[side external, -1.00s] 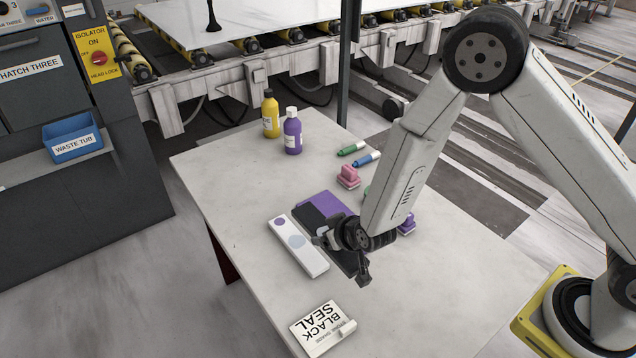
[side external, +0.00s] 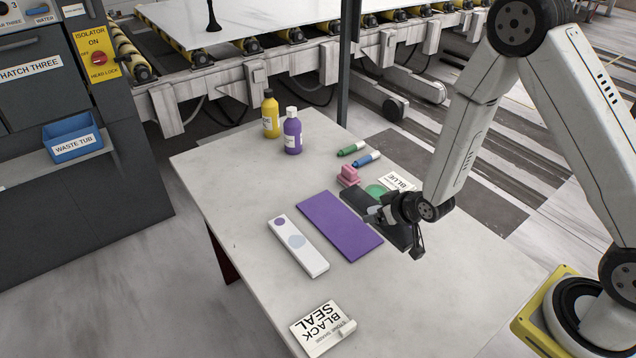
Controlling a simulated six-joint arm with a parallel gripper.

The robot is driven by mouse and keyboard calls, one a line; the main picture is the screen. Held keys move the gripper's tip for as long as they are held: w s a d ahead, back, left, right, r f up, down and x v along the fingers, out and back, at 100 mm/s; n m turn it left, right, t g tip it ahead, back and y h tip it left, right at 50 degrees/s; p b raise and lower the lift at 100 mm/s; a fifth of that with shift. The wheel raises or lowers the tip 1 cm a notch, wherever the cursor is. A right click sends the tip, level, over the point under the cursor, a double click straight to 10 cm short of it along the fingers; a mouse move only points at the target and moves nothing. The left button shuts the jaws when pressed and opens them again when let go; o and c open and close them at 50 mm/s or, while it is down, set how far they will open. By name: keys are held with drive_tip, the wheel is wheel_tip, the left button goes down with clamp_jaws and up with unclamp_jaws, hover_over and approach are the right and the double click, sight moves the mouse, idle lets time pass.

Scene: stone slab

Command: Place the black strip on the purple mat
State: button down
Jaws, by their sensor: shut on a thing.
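The purple mat (side external: 332,222) lies flat and bare on the stone slab, near its middle. The black strip (side external: 362,207) is to the right of the mat, roughly parallel to it. My gripper (side external: 392,219) is shut on the black strip near its middle, and my gripper and wrist hide part of it. I cannot tell whether the strip is raised or touching the slab.
A white strip with two spots (side external: 310,256) lies left of the mat. A pink stamp (side external: 347,176), a green disc (side external: 375,190) and a BLUE card (side external: 401,181) are behind the strip. Bottles (side external: 292,135) stand farther back. A BLACK SEAL packet (side external: 322,328) lies in front.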

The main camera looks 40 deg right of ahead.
approach(334, 217)
wheel_tip(334, 217, up, 5)
drive_tip(key=x, duration=0.5)
drive_tip(key=shift+s+a+f, duration=0.1)
drive_tip(key=shift+s+f, duration=0.2)
drive_tip(key=shift+s, duration=0.1)
drive_tip(key=shift+x, duration=0.85)
drive_tip(key=shift+w+f, duration=0.25)
drive_tip(key=shift+f, duration=1.55)
drive_tip(key=shift+f, duration=0.1)
unclamp_jaws()
drive_tip(key=shift+f, duration=0.1)
